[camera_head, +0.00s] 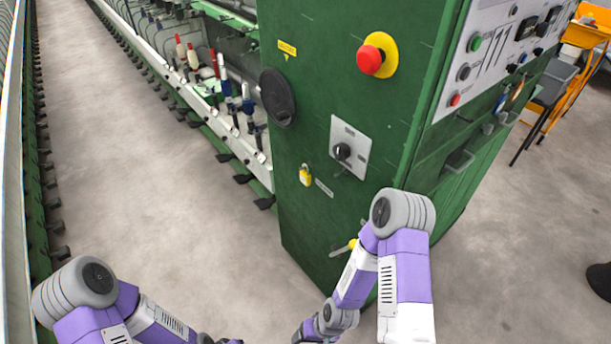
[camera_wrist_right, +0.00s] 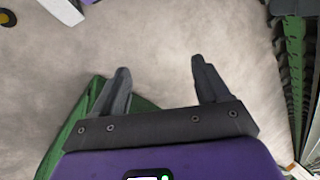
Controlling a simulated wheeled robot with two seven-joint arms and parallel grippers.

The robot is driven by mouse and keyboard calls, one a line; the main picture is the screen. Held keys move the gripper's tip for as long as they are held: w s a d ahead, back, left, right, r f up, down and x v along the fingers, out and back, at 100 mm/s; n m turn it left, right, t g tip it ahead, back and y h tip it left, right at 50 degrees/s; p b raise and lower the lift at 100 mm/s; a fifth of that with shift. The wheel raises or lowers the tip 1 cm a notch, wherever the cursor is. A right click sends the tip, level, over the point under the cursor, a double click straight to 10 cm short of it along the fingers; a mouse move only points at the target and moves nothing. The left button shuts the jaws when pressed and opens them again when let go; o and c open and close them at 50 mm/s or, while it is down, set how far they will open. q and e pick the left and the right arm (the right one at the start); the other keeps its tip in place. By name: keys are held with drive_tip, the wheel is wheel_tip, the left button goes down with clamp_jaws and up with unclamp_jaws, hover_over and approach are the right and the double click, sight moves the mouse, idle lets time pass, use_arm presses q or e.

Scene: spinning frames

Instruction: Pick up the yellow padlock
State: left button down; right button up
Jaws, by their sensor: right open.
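The small yellow padlock (camera_head: 305,176) hangs on the front of the green machine cabinet (camera_head: 300,220), below and left of a grey plate with a black rotary switch. My right arm reaches down in front of the cabinet to the bottom edge of the head view, below the padlock and apart from it. My right gripper (camera_wrist_right: 161,70) shows in the wrist view with its two grey fingers apart and nothing between them, above bare floor. The padlock cannot be made out in that view.
A red emergency button (camera_head: 369,60) on a yellow base, a black round cover (camera_head: 277,97) and the switch plate (camera_head: 348,147) are on the cabinet. Spinning machinery stands behind left. The floor aisle (camera_head: 130,170) is clear.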

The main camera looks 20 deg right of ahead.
drive_tip(key=w+d+f+t+h+b, duration=0.25)
drive_tip(key=w+t, duration=0.25)
drive_tip(key=w, duration=1)
drive_tip(key=m+t+h+b, duration=0.4)
drive_tip(key=m+h+b, duration=0.55)
drive_tip(key=h, duration=0.75)
approach(305, 173)
drive_tip(key=d, duration=0.1)
drive_tip(key=shift+n, duration=0.35)
drive_tip(key=b+x, duration=0.2)
drive_tip(key=x, duration=0.5)
drive_tip(key=shift+w+a+r, duration=0.15)
drive_tip(key=shift+w+a, duration=0.05)
drive_tip(key=shift+w+d, duration=0.1)
drive_tip(key=shift+d, duration=0.1)
drive_tip(key=shift+r, duration=0.1)
drive_tip(key=c, duration=1.2)
drive_tip(key=shift+o, duration=0.2)
